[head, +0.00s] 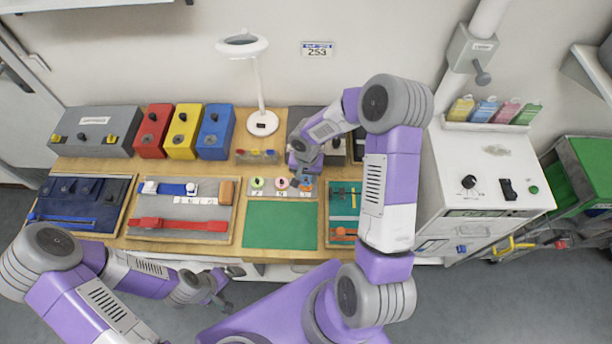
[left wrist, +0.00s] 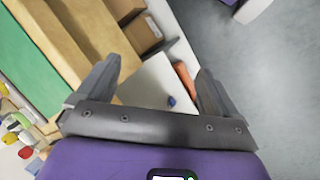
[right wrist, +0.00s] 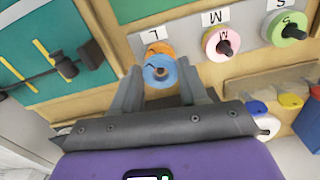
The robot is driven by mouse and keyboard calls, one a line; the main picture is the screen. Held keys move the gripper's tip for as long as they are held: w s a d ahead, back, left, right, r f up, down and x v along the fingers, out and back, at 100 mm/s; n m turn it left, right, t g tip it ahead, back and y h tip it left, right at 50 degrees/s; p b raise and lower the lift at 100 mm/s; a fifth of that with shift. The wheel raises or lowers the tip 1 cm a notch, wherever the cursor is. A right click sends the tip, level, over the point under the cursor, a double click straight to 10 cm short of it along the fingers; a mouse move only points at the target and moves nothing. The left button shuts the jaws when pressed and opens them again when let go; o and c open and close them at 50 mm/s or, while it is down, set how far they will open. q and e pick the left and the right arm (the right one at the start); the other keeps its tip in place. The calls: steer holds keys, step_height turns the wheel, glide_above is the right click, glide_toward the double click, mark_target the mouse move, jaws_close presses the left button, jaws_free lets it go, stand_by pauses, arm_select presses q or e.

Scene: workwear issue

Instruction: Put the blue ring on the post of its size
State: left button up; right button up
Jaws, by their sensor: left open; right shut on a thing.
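The blue ring (right wrist: 159,72) is between the fingertips of my right gripper (right wrist: 161,84), which is shut on it. It appears in line with the post at the L label (right wrist: 152,34), with a dark post tip seemingly in its hole. I cannot tell how far down it sits. An orange ring (right wrist: 161,48) shows just behind it. A pink ring (right wrist: 221,43) is around the M post and a green ring (right wrist: 287,29) around the S post. In the head view my right gripper (head: 304,172) is over the board's right end. My left gripper (head: 221,290) is open and empty before the table.
The post board (head: 270,193) lies behind a clear green mat (head: 280,224). A tool board (head: 343,212) is to its right, a grey tray (head: 181,212) with red and blue tools to its left. A lamp (head: 261,122) and coloured boxes (head: 183,132) stand at the back.

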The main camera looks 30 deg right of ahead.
steer(key=shift+f, duration=0.15)
stand_by(0.3)
steer(key=o, duration=1.5)
steer(key=shift+r+p, duration=1.85)
steer(key=shift+r, duration=1.65)
